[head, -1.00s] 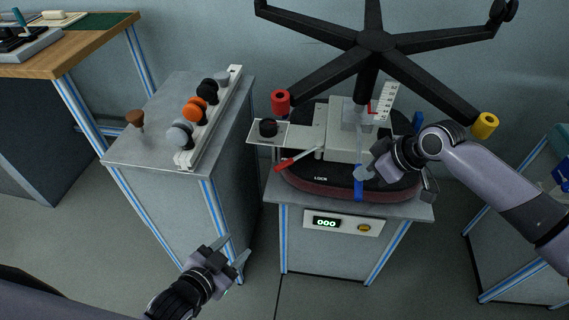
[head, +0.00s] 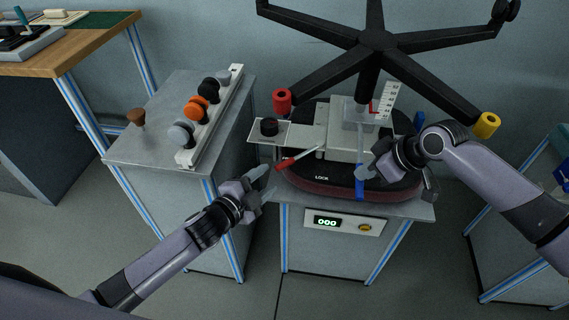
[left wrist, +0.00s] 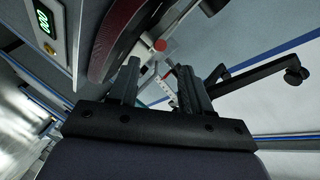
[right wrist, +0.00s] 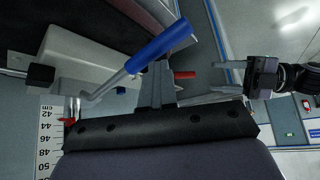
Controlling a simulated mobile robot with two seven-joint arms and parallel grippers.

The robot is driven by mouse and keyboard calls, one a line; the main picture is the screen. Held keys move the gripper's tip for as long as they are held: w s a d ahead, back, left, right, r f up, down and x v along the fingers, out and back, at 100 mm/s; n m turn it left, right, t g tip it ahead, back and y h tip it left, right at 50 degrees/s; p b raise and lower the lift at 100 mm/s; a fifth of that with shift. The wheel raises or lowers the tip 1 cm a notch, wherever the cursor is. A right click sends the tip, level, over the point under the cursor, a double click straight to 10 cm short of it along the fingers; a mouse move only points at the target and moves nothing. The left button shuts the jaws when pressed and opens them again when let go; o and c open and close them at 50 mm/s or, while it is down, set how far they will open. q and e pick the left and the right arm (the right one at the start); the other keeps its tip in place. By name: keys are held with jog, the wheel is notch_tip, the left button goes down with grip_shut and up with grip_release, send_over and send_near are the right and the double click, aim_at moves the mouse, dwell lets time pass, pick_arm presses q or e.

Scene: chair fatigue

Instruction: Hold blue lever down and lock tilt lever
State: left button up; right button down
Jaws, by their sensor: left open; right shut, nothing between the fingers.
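The upside-down chair seat (head: 345,187) lies on the test stand with its mechanism facing up. The tilt lever with a red grip (head: 286,164) sticks out to the left, near the LOCK label; its red tip (left wrist: 160,45) shows in the left wrist view. The blue lever (head: 360,182) hangs at the seat's front; its blue handle (right wrist: 160,46) is large in the right wrist view. My right gripper (head: 364,173) is shut and empty, right beside the blue lever; whether it touches is unclear. My left gripper (head: 268,182) is open and empty, just left of and below the red grip.
The chair's five-legged base (head: 377,40) rises above the seat. A side cabinet (head: 150,150) at left carries a rail of knobs (head: 207,115). A panel with a counter reading 000 (head: 327,221) is on the stand front.

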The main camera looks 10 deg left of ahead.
aim_at(280, 168)
pick_arm(q)
jog(key=shift+x, duration=4.6)
grip_shut()
